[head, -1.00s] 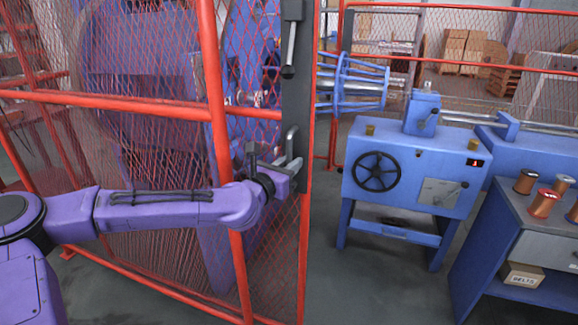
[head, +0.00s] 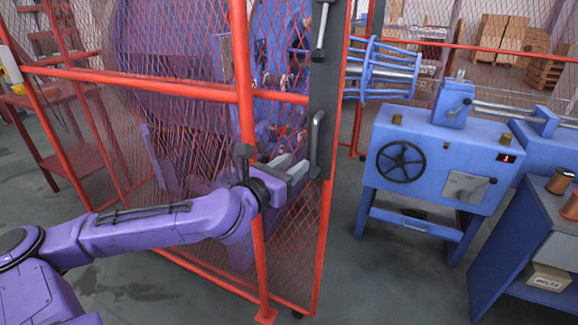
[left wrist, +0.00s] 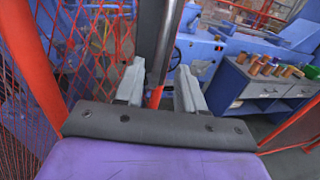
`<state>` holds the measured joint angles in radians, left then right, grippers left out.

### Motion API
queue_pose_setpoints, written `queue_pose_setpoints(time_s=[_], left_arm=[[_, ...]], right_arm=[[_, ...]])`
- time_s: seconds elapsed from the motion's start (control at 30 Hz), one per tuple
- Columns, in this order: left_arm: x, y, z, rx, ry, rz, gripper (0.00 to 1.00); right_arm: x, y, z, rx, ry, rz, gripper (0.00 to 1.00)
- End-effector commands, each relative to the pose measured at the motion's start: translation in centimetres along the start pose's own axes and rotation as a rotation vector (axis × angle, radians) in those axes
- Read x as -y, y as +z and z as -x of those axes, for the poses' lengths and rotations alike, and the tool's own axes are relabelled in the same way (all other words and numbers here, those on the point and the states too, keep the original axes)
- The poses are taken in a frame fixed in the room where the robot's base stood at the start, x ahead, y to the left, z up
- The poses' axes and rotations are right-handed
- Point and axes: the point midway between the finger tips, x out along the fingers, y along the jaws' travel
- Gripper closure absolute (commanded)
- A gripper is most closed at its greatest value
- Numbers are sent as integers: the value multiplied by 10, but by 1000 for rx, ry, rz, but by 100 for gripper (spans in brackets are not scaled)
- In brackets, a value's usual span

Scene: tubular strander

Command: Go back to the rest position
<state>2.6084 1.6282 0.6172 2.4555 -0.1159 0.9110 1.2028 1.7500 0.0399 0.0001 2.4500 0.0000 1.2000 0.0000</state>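My left gripper (head: 298,167) is at the end of my purple arm, just left of the vertical grey handle (head: 316,145) on the cage's dark edge plate. In the head view its grey fingers point at the handle, and a small gap seems to show. In the left wrist view, the fingers of the left gripper (left wrist: 158,88) are apart. The handle's metal bar (left wrist: 167,42) shows between and beyond them, and no finger is seen pressing on it. My right gripper is not in view.
The red mesh cage (head: 190,80) encloses a large blue machine close to my left arm. A blue control cabinet (head: 432,170) with a black handwheel stands right of it. A blue workbench (head: 530,235) is at the far right. Grey floor is open between cage and cabinet.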

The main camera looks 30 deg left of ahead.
Motion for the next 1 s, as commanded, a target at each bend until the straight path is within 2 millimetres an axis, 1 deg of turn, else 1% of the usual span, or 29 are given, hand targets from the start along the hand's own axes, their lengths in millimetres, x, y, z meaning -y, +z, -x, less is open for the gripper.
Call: queue_pose_setpoints(time_s=[0.1,0.2,0.67,0.73,0.87,0.9,0.97,1.0], left_arm=[[0,1,9,1,1,3,62],[0,1,12,2,1,0,62],[0,0,13,1,1,-2,62],[0,0,12,1,1,-24,62],[-4,-3,12,-16,21,-167,62],[-7,-9,12,-38,31,-230,62],[0,-26,9,-97,14,-376,62],[9,-46,8,-154,-15,-490,62]], right_arm=[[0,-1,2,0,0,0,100],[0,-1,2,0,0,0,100],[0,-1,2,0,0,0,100],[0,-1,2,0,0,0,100],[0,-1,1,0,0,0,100],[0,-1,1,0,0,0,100],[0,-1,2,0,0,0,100],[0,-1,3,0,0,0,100]])
